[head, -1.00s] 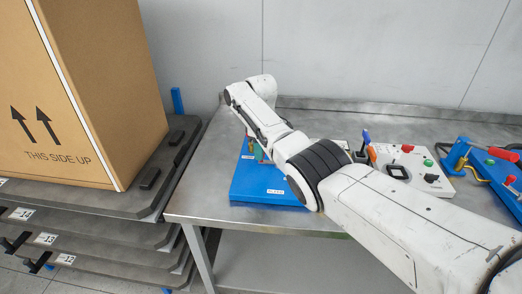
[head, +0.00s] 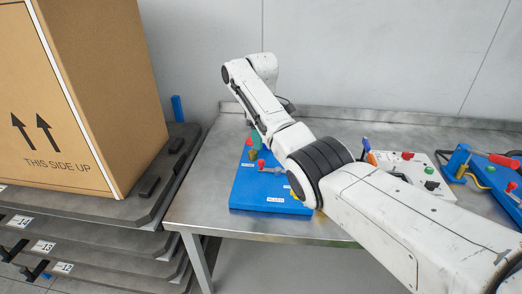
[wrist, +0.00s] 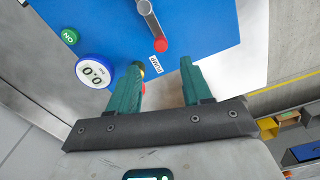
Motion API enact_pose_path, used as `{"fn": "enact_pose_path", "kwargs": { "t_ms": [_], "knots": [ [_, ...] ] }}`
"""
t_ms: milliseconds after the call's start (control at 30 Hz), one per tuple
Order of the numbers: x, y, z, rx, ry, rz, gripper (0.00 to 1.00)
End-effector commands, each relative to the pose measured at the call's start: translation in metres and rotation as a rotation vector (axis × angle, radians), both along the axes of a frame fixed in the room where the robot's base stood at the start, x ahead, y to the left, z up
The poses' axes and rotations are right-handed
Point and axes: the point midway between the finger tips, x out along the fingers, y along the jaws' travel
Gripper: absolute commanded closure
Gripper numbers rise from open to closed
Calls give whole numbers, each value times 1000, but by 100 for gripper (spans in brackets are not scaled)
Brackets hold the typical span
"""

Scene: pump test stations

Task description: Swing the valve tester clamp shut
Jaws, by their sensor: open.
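A blue station plate (head: 245,190) lies on the steel table, partly hidden by my arm. In the wrist view, its grey lever with a red tip (wrist: 160,45) lies ahead of the fingers, near a label reading PUMP. The red-tipped lever also shows in the head view (head: 262,163). My gripper (wrist: 163,80) is open, its teal fingers apart over the plate's edge. A small brass and red part (wrist: 142,76) shows beside the left finger, partly hidden by it; I cannot tell whether they touch. I cannot tell which part is the clamp.
A round gauge (wrist: 95,71) and a green ON button (wrist: 68,37) sit left of the fingers. A white control box (head: 420,172) and another blue station (head: 505,185) stand to the right. A large carton (head: 110,90) on a shelf rack stands left.

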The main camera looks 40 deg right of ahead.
Motion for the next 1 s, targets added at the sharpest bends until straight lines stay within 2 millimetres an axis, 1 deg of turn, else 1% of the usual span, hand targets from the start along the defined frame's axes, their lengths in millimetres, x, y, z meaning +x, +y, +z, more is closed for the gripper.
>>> {"fn": "enact_pose_path", "kwargs": {
  "t_ms": [33, 100, 300, 1000],
  "knots": [
    [1, 0, 8, 0, -2, 0, 51],
    [1, 0, 16, -1, -2, 0, 51],
    [0, 0, 27, 0, 0, 0, 51],
    [0, 0, 27, 0, 1, 0, 51]
  ]
}}
